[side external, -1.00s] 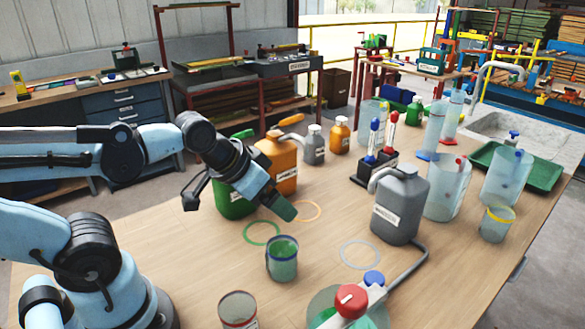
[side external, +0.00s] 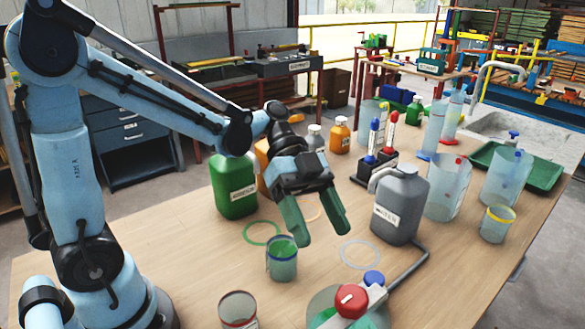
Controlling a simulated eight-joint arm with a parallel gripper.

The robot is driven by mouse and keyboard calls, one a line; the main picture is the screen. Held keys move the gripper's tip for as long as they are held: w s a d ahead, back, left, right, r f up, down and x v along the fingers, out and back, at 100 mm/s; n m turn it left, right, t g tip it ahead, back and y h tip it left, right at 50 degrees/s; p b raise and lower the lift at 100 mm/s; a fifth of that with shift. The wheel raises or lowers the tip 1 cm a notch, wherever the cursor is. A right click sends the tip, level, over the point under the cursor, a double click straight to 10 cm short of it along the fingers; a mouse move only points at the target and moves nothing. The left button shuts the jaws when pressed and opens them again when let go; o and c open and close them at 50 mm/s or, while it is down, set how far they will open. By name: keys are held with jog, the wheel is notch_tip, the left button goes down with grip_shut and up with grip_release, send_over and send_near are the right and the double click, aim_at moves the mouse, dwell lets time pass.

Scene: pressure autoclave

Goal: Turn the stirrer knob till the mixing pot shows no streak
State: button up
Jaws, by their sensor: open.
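The mixing pot (side external: 322,300) is a clear vessel at the bottom front edge of the view, partly cut off, with green contents low inside. A red knob (side external: 351,300) and a blue knob (side external: 374,278) sit on the pale bar over it. I cannot tell from here which one is the stirrer knob, or whether the contents hold a streak. My gripper (side external: 318,232) is open and empty, fingers pointing down, above the table behind the knobs and apart from them.
A small cup with green liquid (side external: 281,262) stands left of my gripper. A grey jug (side external: 400,205) with a hose is to the right. A green canister (side external: 233,190) stands behind. An empty red-rimmed cup (side external: 238,310) is at front left. Clear beakers (side external: 447,190) stand further right.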

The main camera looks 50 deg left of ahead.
aim_at(350, 290)
jog(key=s+d+f+m, duration=0.1)
jog(key=d, duration=0.2)
jog(key=s+d+f+m+g+h, duration=0.1)
jog(key=d, duration=0.3)
jog(key=s+d+f+m, duration=0.1)
jog(key=d, duration=0.2)
jog(key=shift+s+d+f+m+g, duration=0.25)
jog(key=shift+d+f+m+g, duration=0.05)
jog(key=shift+d+m+g, duration=0.1)
jog(key=c, duration=1)
jog(key=shift+o, duration=0.2)
